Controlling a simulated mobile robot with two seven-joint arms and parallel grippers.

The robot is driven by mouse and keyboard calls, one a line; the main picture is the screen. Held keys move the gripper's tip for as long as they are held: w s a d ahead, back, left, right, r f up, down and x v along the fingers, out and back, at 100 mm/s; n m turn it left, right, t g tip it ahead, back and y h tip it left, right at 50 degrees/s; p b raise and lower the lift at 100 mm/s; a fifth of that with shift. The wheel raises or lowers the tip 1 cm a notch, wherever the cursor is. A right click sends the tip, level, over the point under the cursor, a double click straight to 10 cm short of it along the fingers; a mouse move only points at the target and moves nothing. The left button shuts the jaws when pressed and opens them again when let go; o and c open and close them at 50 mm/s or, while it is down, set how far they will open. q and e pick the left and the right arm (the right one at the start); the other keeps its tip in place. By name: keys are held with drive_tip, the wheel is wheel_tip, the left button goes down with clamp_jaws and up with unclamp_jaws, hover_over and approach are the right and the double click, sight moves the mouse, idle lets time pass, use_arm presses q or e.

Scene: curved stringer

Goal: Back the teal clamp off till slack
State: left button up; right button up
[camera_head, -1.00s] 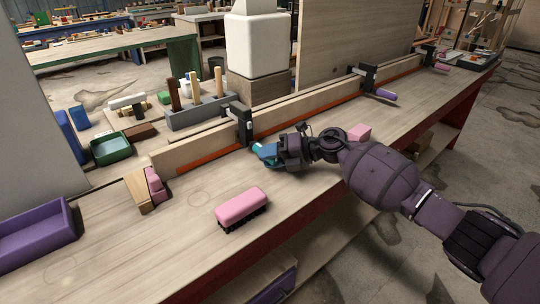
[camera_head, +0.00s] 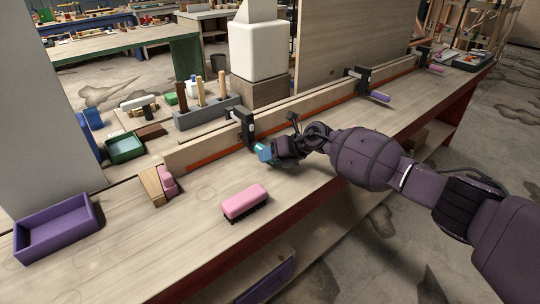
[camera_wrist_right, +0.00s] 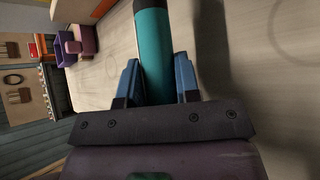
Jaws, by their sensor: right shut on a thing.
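The teal clamp's black body (camera_head: 241,127) sits on the long wooden strip with the orange-red edge at the bench's back. Its teal handle (camera_head: 263,153) points out towards the front of the bench. My right gripper (camera_head: 274,152) is shut on the teal handle, hiding most of it in the head view. In the right wrist view the teal handle (camera_wrist_right: 154,48) runs between the two blue fingers (camera_wrist_right: 157,85), with a dark end at the top. Whether the clamp's jaw is tight or slack I cannot tell. My left gripper is not in view.
A pink brush (camera_head: 243,202) lies in front of the clamp. A purple tray (camera_head: 57,230) and a green tray (camera_head: 124,148) are to the left. A grey tool holder (camera_head: 207,113) stands behind. Two more clamps, one with a purple handle (camera_head: 380,96), are farther right.

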drive_tip(key=o, duration=0.9)
drive_tip(key=shift+d+r, duration=0.2)
drive_tip(key=p+v, duration=0.2)
drive_tip(key=v, duration=0.8)
drive_tip(key=shift+s+d, duration=0.1)
drive_tip(key=shift+s, duration=0.1)
